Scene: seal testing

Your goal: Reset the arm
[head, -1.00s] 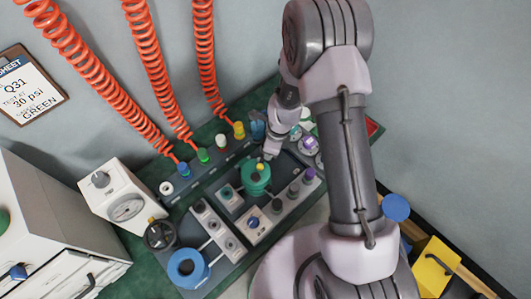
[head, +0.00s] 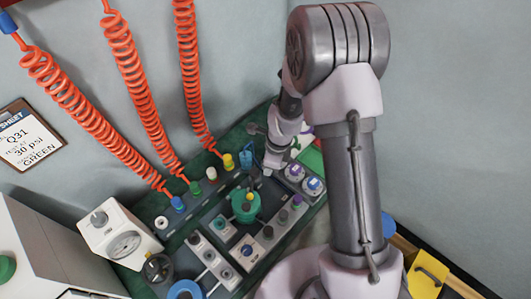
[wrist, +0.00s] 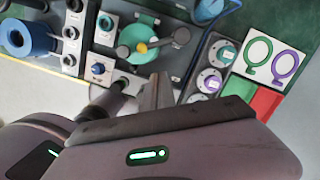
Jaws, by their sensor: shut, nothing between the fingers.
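My arm (head: 350,180) rises on the right in the head view and bends over at the top, with its wrist hanging over the workbench. My gripper (head: 266,171) is small there, behind and right of the green round fixture (head: 245,205) with a yellow knob. In the wrist view my gripper (wrist: 158,92) is shut and empty, its fingers pointing toward the bench. The green fixture (wrist: 137,44) lies just beyond the fingertips, apart from them as far as I can tell.
The bench carries a gauge box (head: 118,238), a blue ring (wrist: 32,37), grey blocks with knobs, and round purple and teal parts (wrist: 209,80). A card with green and purple rings (wrist: 270,58) lies right. Orange coiled hoses (head: 135,80) hang behind. A yellow bin (head: 428,272) stands right.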

